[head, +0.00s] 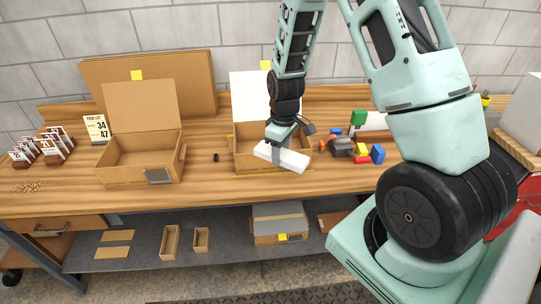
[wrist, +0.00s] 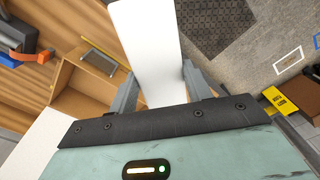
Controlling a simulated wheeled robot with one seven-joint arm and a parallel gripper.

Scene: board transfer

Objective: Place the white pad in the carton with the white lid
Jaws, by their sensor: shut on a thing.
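The white pad (head: 282,156) is a flat white bar, also large in the wrist view (wrist: 147,40). My gripper (head: 279,142) is shut on it, with one finger on each side in the wrist view (wrist: 155,88). The carton with the white lid (head: 241,160) stands open on the bench, its white lid (head: 249,92) raised at the back. In the head view the pad crosses in front of the carton's opening, slanting down to the right. The carton also shows in the wrist view (wrist: 68,75), left of the pad. The pad hides part of the carton's inside.
An open brown-lidded carton (head: 126,172) stands to the left on the wooden bench (head: 215,190). Several coloured blocks and a grey tool (head: 341,146) lie right of the white-lidded carton. A small black item (head: 216,157) lies between the cartons. Another box (head: 279,221) is on the shelf below.

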